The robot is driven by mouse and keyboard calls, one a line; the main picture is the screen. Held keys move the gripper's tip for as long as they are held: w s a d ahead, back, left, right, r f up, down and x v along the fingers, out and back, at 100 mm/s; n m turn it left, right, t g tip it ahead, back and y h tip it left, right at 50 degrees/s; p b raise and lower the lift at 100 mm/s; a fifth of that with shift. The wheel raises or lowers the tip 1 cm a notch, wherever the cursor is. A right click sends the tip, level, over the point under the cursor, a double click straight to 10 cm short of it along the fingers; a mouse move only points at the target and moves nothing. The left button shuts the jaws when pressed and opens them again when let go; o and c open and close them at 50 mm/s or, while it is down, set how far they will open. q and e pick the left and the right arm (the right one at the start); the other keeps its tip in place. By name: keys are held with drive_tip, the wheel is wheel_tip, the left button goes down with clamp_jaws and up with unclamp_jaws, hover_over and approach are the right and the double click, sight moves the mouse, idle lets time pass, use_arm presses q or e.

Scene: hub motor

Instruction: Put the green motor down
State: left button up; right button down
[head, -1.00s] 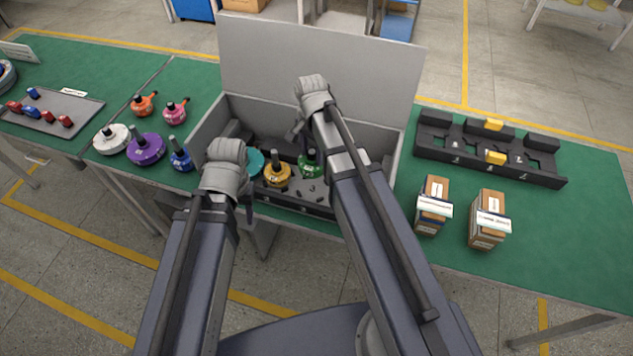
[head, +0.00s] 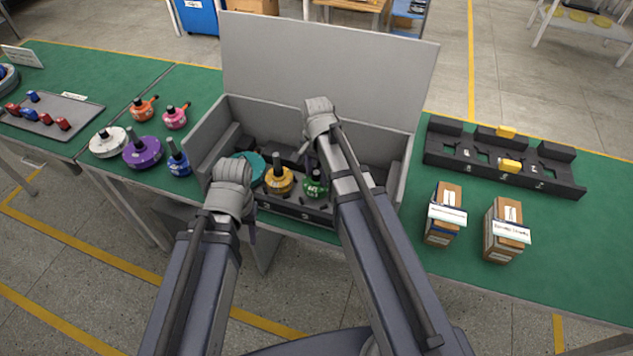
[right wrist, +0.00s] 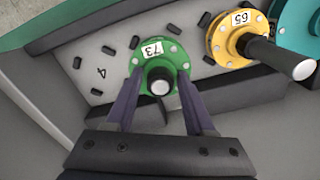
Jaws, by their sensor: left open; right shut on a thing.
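The green motor (head: 315,186) is in the open grey case (head: 402,170), at the right of the row of motors. It also shows in the right wrist view (right wrist: 176,54), labelled 73, with its shaft pointing to the camera. My right gripper (right wrist: 160,88) is shut on the green motor's shaft, one finger on each side. The motor is over or on the case's grey insert; I cannot tell whether it touches. My left gripper (head: 248,232) is open, in front of the case's front edge, partly hidden by its wrist.
A yellow motor (head: 278,180), labelled 65, and a teal motor (head: 247,166) stand left of the green one. White, purple (head: 143,151), blue, orange and pink motors stand left of the case. A black rack (head: 470,158) and two boxes (head: 445,212) are on the right.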

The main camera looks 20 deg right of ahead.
drive_tip(key=shift+f+b, duration=0.9)
drive_tip(key=shift+f, duration=0.4)
drive_tip(key=shift+f, duration=0.1)
drive_tip(key=shift+c, duration=1.3)
unclamp_jaws()
wheel_tip(320, 180, up, 12)
drive_tip(key=p, duration=1.2)
drive_tip(key=shift+r, duration=0.2)
drive_tip(key=s+a+n+h, duration=0.1)
drive_tip(key=s+a+n, duration=0.9)
drive_tip(key=s+n, duration=0.4)
drive_tip(key=shift+s+a+n, duration=0.2)
drive_tip(key=shift+a+n, duration=0.1)
drive_tip(key=shift+n, duration=0.3)
